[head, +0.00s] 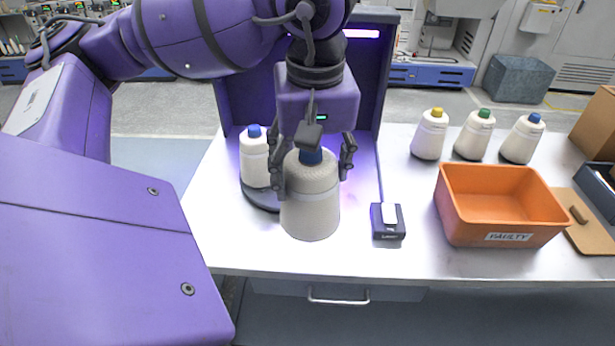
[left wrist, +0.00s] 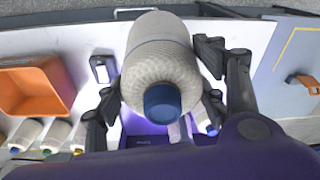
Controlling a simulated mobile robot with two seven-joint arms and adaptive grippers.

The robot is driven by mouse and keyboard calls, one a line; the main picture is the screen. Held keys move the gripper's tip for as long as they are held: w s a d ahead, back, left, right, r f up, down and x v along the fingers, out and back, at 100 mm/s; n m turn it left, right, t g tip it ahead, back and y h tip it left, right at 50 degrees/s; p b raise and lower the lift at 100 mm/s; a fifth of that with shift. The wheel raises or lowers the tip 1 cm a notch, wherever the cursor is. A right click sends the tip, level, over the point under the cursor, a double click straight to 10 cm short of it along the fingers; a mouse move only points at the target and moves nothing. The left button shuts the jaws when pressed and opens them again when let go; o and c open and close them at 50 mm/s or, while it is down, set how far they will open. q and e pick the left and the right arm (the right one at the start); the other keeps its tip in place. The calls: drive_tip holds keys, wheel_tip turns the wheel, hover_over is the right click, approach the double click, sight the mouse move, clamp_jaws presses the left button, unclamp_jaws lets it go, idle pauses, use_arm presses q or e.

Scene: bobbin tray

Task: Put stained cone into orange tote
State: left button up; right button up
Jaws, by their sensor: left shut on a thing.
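My left gripper (head: 314,178) is shut around a whitish cone (head: 311,212) with a blue tip. The cone is upright, with a paler band around its body, in front of the purple booth; its gap to the table is hard to judge. In the left wrist view the cone (left wrist: 160,62) sits between the fingers (left wrist: 158,98), blue tip toward the camera. I cannot make out a clear stain. The orange tote (head: 500,218), labelled FAULTY, stands on the table to the right; its visible inside looks empty. It also shows in the left wrist view (left wrist: 35,92). My right gripper is not in view.
Another blue-tipped cone (head: 254,160) stands on a dark round stand (head: 262,200) in the booth (head: 366,95). A small dark device (head: 388,222) lies between held cone and tote. Yellow-, green- and blue-tipped cones (head: 474,138) stand behind the tote. A brown board (head: 590,236) is right of it.

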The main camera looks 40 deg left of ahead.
use_arm(q)
wheel_tip(320, 180, up, 16)
drive_tip(key=p, duration=0.5)
drive_tip(key=shift+f, duration=0.15)
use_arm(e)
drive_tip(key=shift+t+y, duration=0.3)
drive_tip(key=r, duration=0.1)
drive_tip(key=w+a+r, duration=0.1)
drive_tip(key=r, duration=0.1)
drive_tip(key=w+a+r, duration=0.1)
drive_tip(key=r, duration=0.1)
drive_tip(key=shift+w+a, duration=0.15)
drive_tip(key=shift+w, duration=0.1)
